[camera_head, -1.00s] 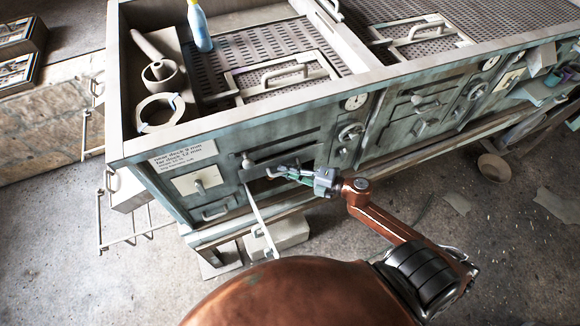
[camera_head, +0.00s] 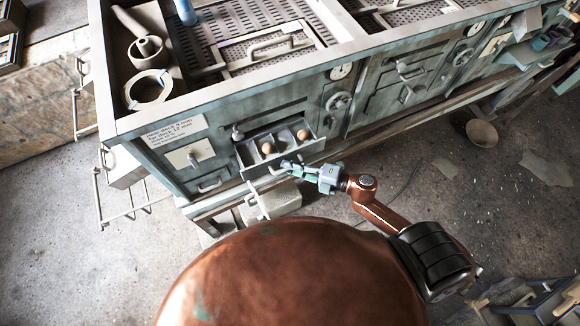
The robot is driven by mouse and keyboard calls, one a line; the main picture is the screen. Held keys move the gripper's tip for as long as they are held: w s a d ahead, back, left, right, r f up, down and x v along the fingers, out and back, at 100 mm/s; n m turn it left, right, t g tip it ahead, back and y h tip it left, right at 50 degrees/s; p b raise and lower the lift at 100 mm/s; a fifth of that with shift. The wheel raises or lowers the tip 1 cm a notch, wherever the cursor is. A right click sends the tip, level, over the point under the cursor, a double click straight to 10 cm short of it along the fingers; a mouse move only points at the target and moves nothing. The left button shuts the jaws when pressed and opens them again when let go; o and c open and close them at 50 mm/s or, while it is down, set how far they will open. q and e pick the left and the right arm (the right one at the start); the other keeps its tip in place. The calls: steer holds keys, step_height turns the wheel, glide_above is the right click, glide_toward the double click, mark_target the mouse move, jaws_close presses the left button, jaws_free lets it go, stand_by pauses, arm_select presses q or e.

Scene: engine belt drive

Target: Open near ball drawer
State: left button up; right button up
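The ball drawer (camera_head: 251,172) sticks out from the front of the green-grey cabinet (camera_head: 262,104), below a long slot and right of the label plate. It is open at the top and divided into compartments, with two brownish balls (camera_head: 267,147) (camera_head: 302,134) visible inside. My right gripper (camera_head: 287,167) is at the drawer's front edge, right of its middle. Its fingertips are at or very close to the front, and I cannot tell whether they are closed on it. My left gripper is not in view.
A pale bar (camera_head: 258,200) hangs below the drawer, near a light block (camera_head: 272,198) on the floor. Wire handles (camera_head: 102,205) stick out at the left. A bowl (camera_head: 482,133) lies on the floor at right.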

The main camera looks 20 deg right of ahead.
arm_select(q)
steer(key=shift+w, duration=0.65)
arm_select(e)
steer(key=v, duration=1.2)
